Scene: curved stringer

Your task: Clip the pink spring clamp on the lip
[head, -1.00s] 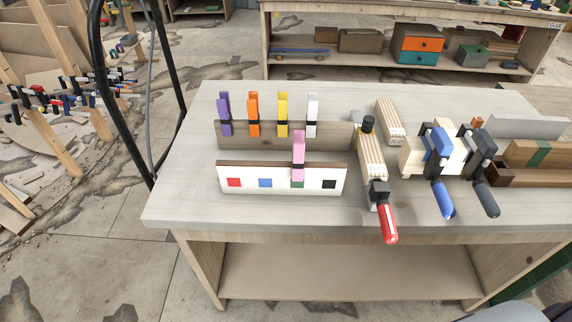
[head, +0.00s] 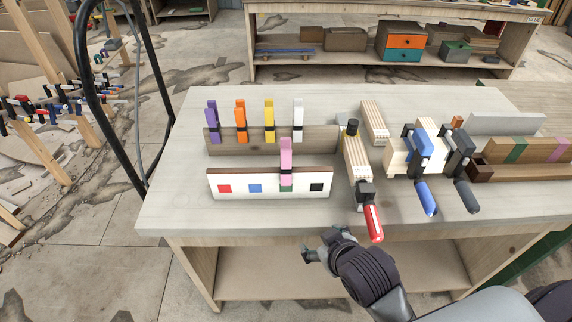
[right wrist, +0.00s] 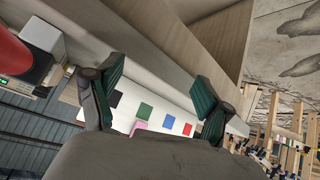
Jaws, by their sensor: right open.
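The pink spring clamp (head: 286,150) stands upright at the top edge of the white-faced lip (head: 240,189), over the green square. Its dark lower part overlaps the edge; I cannot tell how firmly its jaws grip. The lip carries red, blue, green and black squares. My right gripper (head: 314,247) is open and empty, in front of the bench's front edge, below and apart from the clamp. In the right wrist view, the lip's squares and a bit of the pink clamp (right wrist: 139,126) show between the spread fingers (right wrist: 160,80). My left gripper is out of view.
Purple (head: 213,122), orange (head: 240,121), yellow (head: 269,120) and white (head: 298,119) clamps stand on a brown board (head: 325,140) behind the lip. Blue (head: 426,197) and black clamps stand farther right.

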